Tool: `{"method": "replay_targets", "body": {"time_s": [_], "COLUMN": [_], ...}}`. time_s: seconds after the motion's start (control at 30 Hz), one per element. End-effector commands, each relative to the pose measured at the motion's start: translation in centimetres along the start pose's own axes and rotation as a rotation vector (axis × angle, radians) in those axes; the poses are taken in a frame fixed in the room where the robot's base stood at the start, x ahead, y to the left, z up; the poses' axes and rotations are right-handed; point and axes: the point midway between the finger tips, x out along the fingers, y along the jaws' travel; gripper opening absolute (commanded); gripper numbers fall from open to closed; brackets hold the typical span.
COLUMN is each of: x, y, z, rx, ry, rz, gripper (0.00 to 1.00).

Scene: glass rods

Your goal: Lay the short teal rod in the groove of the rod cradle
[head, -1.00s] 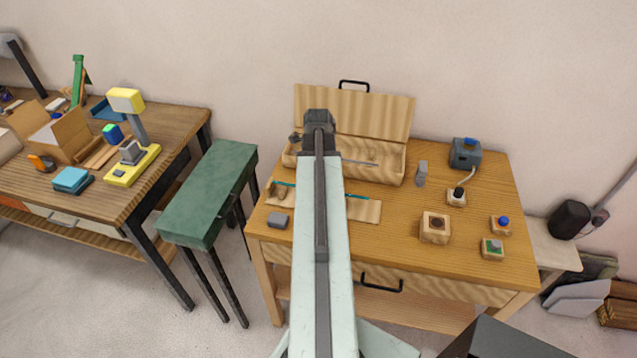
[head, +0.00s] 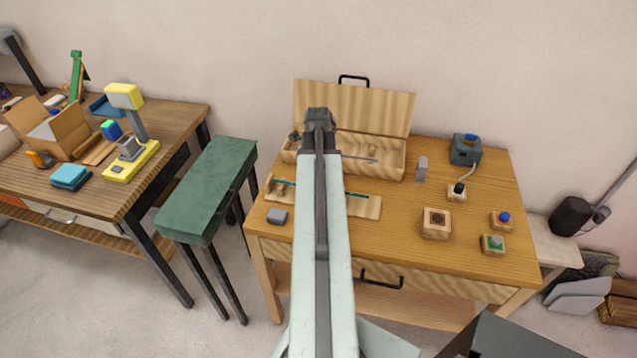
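Teal rod (head: 356,194) shows as a thin teal piece right of my arm, along a flat pale wooden board (head: 367,208) on the table. Another teal piece shows left of my arm. My arm covers the stretch between, so I cannot tell whether they are one rod. The board may be the rod cradle; its groove is too small to make out. The dark end of my arm, with my gripper (head: 319,118), is over the open wooden box, beyond the board in the picture. Its fingers are hidden, so its opening and any contents cannot be seen.
The open wooden box (head: 390,158) stands at the back with its lid up and a thin grey rod across it. Small wooden blocks and a blue-grey device (head: 465,151) are at right. A green bench (head: 207,190) stands left.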

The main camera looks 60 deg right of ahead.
Motion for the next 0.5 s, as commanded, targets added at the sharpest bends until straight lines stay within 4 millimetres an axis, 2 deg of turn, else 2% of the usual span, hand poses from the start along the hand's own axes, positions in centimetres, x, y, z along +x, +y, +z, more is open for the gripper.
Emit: {"method": "replay_targets", "body": {"time_s": [0.5], "x": [0.84], "y": [0.0], "z": [0.01], "rx": [0.0], "ry": [0.0], "rz": [0.0], "gripper": [0.0]}}
